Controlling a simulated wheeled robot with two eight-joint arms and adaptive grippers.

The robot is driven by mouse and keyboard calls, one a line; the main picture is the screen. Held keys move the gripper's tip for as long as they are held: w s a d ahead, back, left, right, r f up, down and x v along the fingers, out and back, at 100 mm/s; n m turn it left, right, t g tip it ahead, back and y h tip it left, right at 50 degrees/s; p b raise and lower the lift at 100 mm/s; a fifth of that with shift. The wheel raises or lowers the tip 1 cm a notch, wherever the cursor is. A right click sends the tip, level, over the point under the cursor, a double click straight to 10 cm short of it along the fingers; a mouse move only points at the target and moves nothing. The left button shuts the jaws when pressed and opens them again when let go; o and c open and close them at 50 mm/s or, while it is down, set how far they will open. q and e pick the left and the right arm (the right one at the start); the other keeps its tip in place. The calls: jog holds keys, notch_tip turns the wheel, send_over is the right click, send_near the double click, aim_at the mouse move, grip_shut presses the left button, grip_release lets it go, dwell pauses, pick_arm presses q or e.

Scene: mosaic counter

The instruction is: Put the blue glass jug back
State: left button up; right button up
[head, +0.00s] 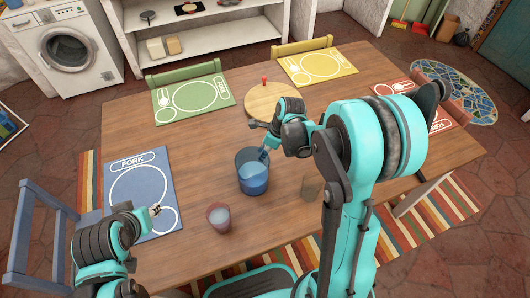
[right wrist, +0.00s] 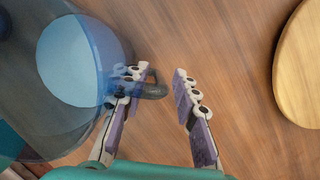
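The blue glass jug (head: 252,180) stands upright on the wooden table with pale blue contents. It fills the left of the right wrist view (right wrist: 75,75). My right gripper (head: 260,138) is at the jug's far side, near its rim. In the right wrist view its fingers (right wrist: 160,95) are apart; the left finger overlaps the jug's clear wall, and a dark curved piece, perhaps the handle, shows between them. Contact cannot be told. My left gripper (head: 156,210) is over the blue placemat's lower edge, away from the jug; its opening is too small to judge.
A pinkish cup (head: 219,217) and a brownish glass (head: 311,188) stand near the front edge. A round wooden board (head: 262,104) with a red knob lies behind. Blue (head: 123,190), green (head: 165,110) and yellow (head: 340,57) placemats lie around. The table's left middle is clear.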

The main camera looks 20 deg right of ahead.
jog(key=shift+r, duration=0.25)
jog(key=p+v, duration=0.5)
jog(key=v, duration=0.6)
jog(key=s+a+r+n+t+h, duration=0.1)
jog(key=s+r+n, duration=0.3)
jog(key=n, duration=0.9)
jog(key=s+a+r+n+t+h, duration=0.1)
jog(key=s+a+r+n+t, duration=0.2)
jog(key=s+n, duration=0.7)
jog(key=r+n+t, duration=0.1)
jog(key=n, duration=0.2)
jog(key=shift+s+n+h, duration=0.15)
jog(key=shift+n+h, duration=0.15)
jog(key=shift+a, duration=0.15)
